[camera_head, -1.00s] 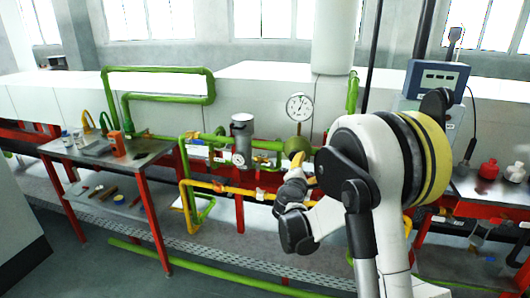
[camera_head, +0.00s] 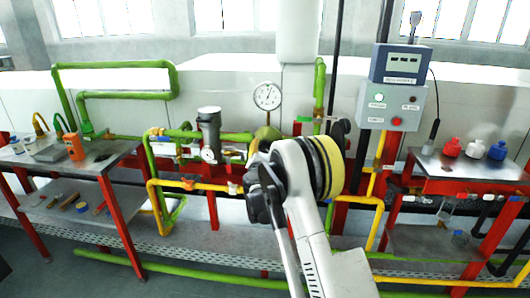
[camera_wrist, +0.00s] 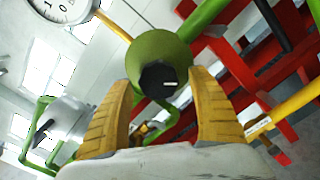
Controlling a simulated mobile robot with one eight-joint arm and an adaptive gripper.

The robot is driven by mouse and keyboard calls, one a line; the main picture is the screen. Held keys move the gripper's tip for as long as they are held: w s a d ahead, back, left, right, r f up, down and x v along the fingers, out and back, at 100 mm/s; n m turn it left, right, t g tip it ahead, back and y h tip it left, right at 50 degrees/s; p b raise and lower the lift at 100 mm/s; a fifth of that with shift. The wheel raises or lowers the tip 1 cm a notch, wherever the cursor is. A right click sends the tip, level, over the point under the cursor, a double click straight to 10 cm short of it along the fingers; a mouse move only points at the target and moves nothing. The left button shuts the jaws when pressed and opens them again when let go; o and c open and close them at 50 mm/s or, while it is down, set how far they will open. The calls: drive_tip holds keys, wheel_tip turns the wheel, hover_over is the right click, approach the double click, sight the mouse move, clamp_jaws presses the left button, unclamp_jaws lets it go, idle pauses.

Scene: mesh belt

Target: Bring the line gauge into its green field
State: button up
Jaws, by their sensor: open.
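The large round dial gauge (camera_head: 267,96) with a white face stands on a thin stem above the green round body (camera_head: 266,135) on the pipework. Its dial also shows, cut off, at the top left of the wrist view (camera_wrist: 66,8). A smaller dial (camera_head: 209,154) sits on the grey cylinder to the left. I cannot read needles or see a green field on either face. My gripper (camera_wrist: 162,78) is open, with its yellow fingers either side of the dark-fronted green body (camera_wrist: 155,48) in the picture. Contact cannot be told. In the head view my arm hides most of the gripper.
A control box (camera_head: 391,104) with buttons and a display is on the right. Red and blue bottles (camera_head: 475,149) stand on the right bench. A left table (camera_head: 105,155) holds an orange cup (camera_head: 74,147). Yellow pipes (camera_head: 215,187) and green pipes crowd the middle.

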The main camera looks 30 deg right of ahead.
drive_tip(key=shift+w+d, duration=0.2)
drive_tip(key=shift+w, duration=0.1)
drive_tip(key=c, duration=1.2)
drive_tip(key=m, duration=0.5)
drive_tip(key=shift+a+r+m, duration=0.1)
drive_tip(key=shift+r+m, duration=0.05)
drive_tip(key=shift+m, duration=0.25)
drive_tip(key=o, duration=1.2)
drive_tip(key=shift+w, duration=0.1)
